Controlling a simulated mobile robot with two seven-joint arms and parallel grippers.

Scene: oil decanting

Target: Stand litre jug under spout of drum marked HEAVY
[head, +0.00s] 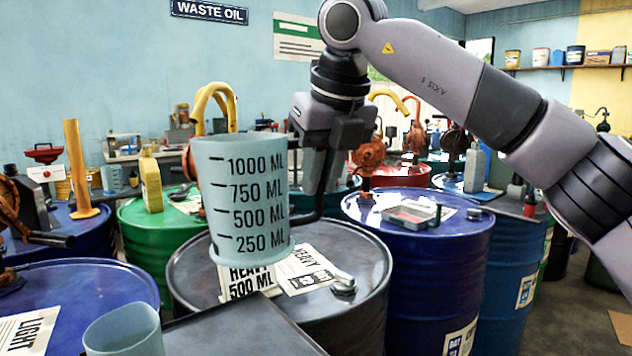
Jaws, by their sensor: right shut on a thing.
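My right gripper (314,168) is shut on the litre jug (240,190), at its right side. The jug is pale blue-grey, upright, with marks up to 1000 ML. It is held in front of and above the dark drum marked HEAVY (350,255). My left gripper is not in view.
A smaller jug (125,332) stands at the lower left beside a dark flat surface (245,332). A blue drum marked LIGHT (80,290) is at the left. Green (150,225) and blue (425,245) drums stand close behind. A metal fitting (343,283) sits on the HEAVY lid.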

